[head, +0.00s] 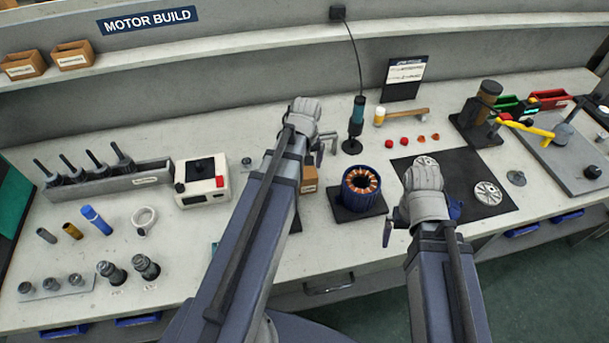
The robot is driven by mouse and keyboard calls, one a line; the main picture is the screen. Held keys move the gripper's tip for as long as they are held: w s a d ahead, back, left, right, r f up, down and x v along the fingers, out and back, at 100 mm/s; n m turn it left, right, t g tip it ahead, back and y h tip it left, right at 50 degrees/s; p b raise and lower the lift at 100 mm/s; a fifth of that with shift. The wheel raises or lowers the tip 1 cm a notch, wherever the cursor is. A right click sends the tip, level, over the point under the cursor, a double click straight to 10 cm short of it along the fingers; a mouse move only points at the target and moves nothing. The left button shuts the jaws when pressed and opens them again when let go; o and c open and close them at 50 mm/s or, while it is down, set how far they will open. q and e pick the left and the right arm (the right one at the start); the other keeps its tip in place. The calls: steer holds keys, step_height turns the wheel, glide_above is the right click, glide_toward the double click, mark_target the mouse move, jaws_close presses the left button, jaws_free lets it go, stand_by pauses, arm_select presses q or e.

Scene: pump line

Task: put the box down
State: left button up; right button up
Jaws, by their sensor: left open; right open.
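A small brown cardboard box (309,179) is at the middle of the bench, partly hidden behind my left arm. My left gripper (324,150) is open, just above and beyond the box in the picture; whether it touches the box cannot be told. My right gripper (391,232) is open over the front of the bench, right of the copper-wound stator (361,183); its fingers are partly hidden by its wrist. Two more cardboard boxes (23,66) (73,56) stand on the upper shelf at the left.
A black mat (455,172) with metal discs lies right of the stator. A white device (201,183) and a tool rack (110,184) stand left. A hanging blue driver (356,122) is behind the stator. Bare bench (220,130) shows at the back left.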

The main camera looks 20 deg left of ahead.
arm_select(q)
steer(key=f+b, duration=0.2)
steer(key=f, duration=0.1)
steer(key=f+b, duration=0.1)
steer(key=shift+w+f+b, duration=0.25)
steer(key=shift+w+b, duration=0.1)
steer(key=shift+w, duration=0.05)
arm_select(e)
step_height(320, 180, down, 4)
steer(key=shift+f, duration=0.25)
arm_select(q)
steer(key=shift+r, duration=0.1)
arm_select(e)
steer(key=shift+r, duration=0.1)
arm_select(q)
jaws_close()
steer(key=shift+r, duration=0.1)
arm_select(e)
steer(key=shift+r, duration=0.1)
arm_select(q)
step_height(320, 180, up, 10)
steer(key=p, duration=1)
arm_select(e)
step_height(320, 180, up, 10)
